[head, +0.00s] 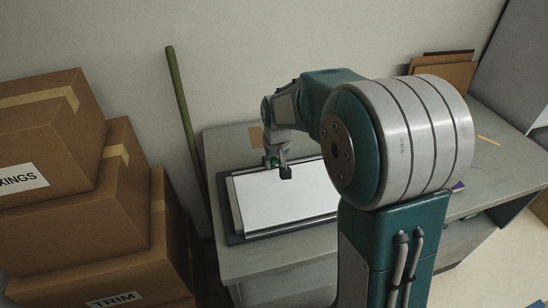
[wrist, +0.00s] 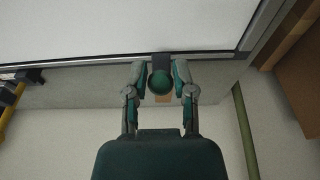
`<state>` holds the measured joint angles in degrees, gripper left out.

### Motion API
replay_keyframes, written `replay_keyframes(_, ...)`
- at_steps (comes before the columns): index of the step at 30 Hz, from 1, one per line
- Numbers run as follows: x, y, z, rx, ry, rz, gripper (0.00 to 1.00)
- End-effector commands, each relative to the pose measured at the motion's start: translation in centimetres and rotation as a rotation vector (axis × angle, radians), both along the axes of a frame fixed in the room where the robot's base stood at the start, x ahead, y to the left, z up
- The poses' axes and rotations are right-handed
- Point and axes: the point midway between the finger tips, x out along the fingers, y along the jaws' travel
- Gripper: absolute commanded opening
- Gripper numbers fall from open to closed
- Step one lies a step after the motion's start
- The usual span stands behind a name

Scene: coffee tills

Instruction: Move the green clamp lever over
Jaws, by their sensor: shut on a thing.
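The green clamp lever shows in the wrist view as a round green knob (wrist: 160,82) in front of a dark block (wrist: 161,60) at the edge of a white panel (wrist: 110,30). My gripper (wrist: 160,78) has a finger on each side of the knob and is shut on it. In the head view my gripper (head: 276,160) is at the far edge of the same white panel (head: 285,202), which lies in a dark frame on the table. The lever's lower part is hidden, and my arm covers the panel's right side.
The grey table (head: 262,262) stands against the wall. Stacked cardboard boxes (head: 75,215) fill the left. A green pole (head: 184,120) leans on the wall. Brown boards (head: 443,73) stand behind at the right. A small yellow item (head: 489,140) lies on the table's right part.

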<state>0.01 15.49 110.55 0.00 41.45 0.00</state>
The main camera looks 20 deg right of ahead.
Motion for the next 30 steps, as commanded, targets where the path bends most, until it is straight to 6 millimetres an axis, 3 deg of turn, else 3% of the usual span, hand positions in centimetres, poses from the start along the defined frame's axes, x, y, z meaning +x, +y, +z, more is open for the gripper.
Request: replay_keyframes(30,-1.8,0.0,-3.6,0.001,0.004,0.001,0.05)
